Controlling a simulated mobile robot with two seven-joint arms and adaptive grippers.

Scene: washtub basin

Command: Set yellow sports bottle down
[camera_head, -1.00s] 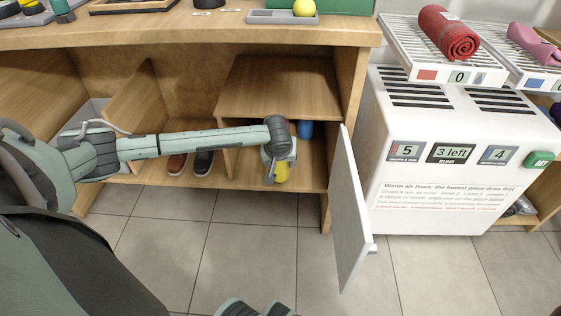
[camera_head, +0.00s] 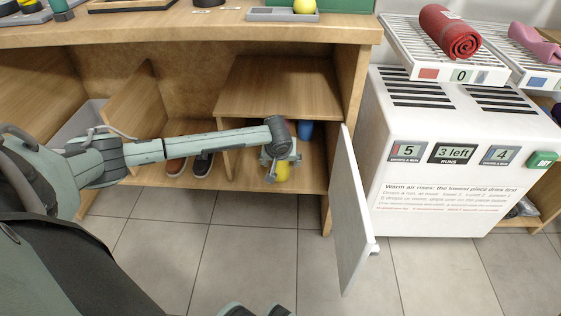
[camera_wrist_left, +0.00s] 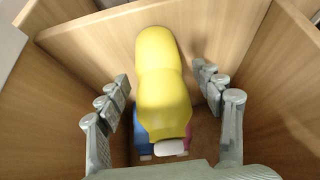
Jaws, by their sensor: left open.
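The yellow sports bottle (camera_wrist_left: 163,75) is in the middle of the left wrist view, between the two spread fingers of my left gripper (camera_wrist_left: 165,115). Gaps show between the bottle and the fingers on both sides. In the head view the bottle (camera_head: 283,172) shows as a yellow patch just below my left gripper (camera_head: 279,162), inside the open cupboard compartment, on or near its floor; whether it rests there is hard to tell. A blue object (camera_wrist_left: 142,136) and a pink object (camera_wrist_left: 176,147) show partly behind the bottle. My right gripper is not in view.
The cupboard door (camera_head: 346,215) stands open to the right of the compartment. A wooden shelf (camera_head: 280,88) lies above my gripper. Shoes (camera_head: 202,164) sit in the bay to the left. A white drying unit (camera_head: 450,190) with a rolled red towel (camera_head: 449,32) stands further right.

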